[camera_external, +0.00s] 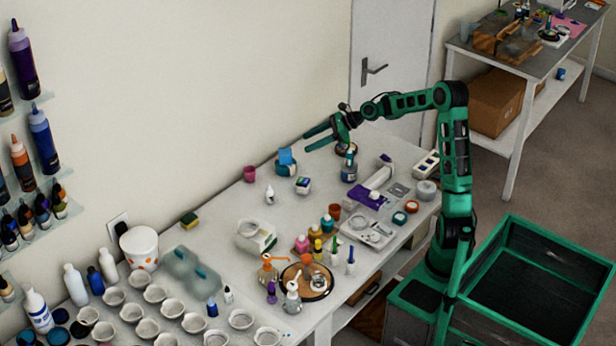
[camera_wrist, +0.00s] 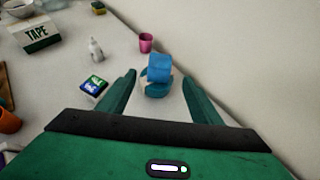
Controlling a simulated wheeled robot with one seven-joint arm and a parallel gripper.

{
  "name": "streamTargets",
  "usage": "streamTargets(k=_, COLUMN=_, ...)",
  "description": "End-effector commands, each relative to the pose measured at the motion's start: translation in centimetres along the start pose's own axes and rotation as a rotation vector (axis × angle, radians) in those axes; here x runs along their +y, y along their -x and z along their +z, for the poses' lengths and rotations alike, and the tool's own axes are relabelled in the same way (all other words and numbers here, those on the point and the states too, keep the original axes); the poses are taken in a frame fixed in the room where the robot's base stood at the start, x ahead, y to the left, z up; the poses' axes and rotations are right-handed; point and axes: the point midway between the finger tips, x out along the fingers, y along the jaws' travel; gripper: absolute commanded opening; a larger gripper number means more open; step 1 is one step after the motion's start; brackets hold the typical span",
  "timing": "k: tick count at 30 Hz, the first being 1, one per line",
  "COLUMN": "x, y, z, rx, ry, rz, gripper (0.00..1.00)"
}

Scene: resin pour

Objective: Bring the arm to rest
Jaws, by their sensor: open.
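My gripper (camera_external: 318,137) is held above the far end of the white table (camera_external: 216,238), near the wall, with its two green fingers apart and nothing between them. In the wrist view my gripper (camera_wrist: 158,92) also shows open. A teal tape dispenser with a blue top (camera_wrist: 158,72) stands on the table beyond the fingertips. It shows in the external view (camera_external: 286,160) below and left of the gripper. My arm is raised and bent, reaching left over the table.
A magenta cup (camera_external: 249,174), a white dropper bottle (camera_external: 270,195) and a small dark box (camera_external: 303,186) stand near the gripper. A tape box (camera_wrist: 35,34) is at the wrist view's upper left. Several cups and bottles crowd the table's near end. A door (camera_external: 392,60) is behind.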

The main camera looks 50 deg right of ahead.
Motion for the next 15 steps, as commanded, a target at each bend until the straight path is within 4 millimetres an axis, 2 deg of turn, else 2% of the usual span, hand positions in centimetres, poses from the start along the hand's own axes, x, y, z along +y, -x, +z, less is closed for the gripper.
streamTargets(k=12, x=0.00, y=0.04, z=-0.08, rx=0.003, ry=0.003, rz=-0.001, gripper=0.59)
streamTargets(k=15, x=-0.21, y=0.73, z=-0.92, rx=0.037, ry=0.030, rz=-0.012, gripper=0.59)
